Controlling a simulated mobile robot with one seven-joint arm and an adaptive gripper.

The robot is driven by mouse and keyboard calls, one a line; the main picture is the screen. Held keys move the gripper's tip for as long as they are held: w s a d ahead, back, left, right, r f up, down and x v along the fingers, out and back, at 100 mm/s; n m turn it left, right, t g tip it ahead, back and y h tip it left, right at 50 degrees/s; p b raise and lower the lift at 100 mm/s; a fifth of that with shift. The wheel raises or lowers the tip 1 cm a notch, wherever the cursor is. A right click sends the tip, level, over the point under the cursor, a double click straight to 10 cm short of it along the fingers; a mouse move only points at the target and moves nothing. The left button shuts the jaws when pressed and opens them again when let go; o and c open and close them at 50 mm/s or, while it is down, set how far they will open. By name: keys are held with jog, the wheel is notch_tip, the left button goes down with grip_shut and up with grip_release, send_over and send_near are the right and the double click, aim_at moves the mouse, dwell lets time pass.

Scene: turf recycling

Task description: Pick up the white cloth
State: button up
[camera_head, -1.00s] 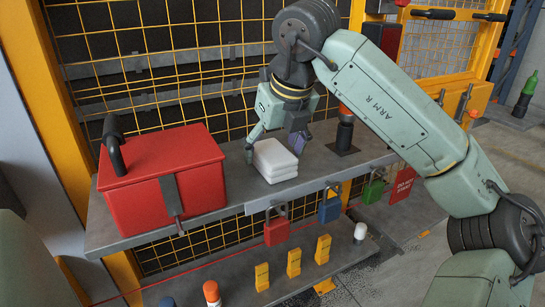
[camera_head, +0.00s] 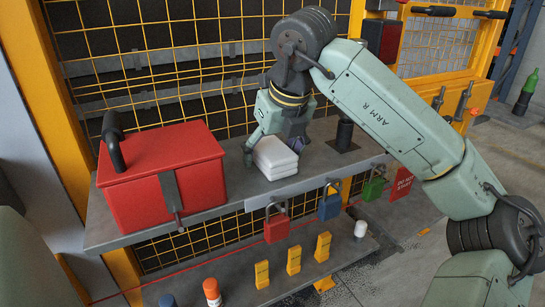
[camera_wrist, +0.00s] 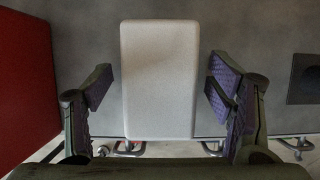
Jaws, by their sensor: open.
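The white cloth (camera_head: 275,157) is a folded stack lying on the grey upper shelf, right of the red box. In the wrist view the white cloth (camera_wrist: 160,78) is a pale upright rectangle between the two fingers. My gripper (camera_head: 272,150) is open around the cloth in the head view, one finger at its left side and the other at its right. In the wrist view my gripper (camera_wrist: 160,100) shows purple-padded fingers apart from the cloth, with a narrow gap on each side. The right finger is partly hidden in the head view.
A red box (camera_head: 163,175) with a black handle stands on the shelf (camera_head: 215,218) left of the cloth. A dark cylinder (camera_head: 344,134) stands to the right. A red padlock (camera_head: 277,226), a blue padlock (camera_head: 329,206) and a green padlock hang at the front edge. Yellow mesh rises behind.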

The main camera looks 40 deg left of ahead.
jog(key=c, duration=1.2)
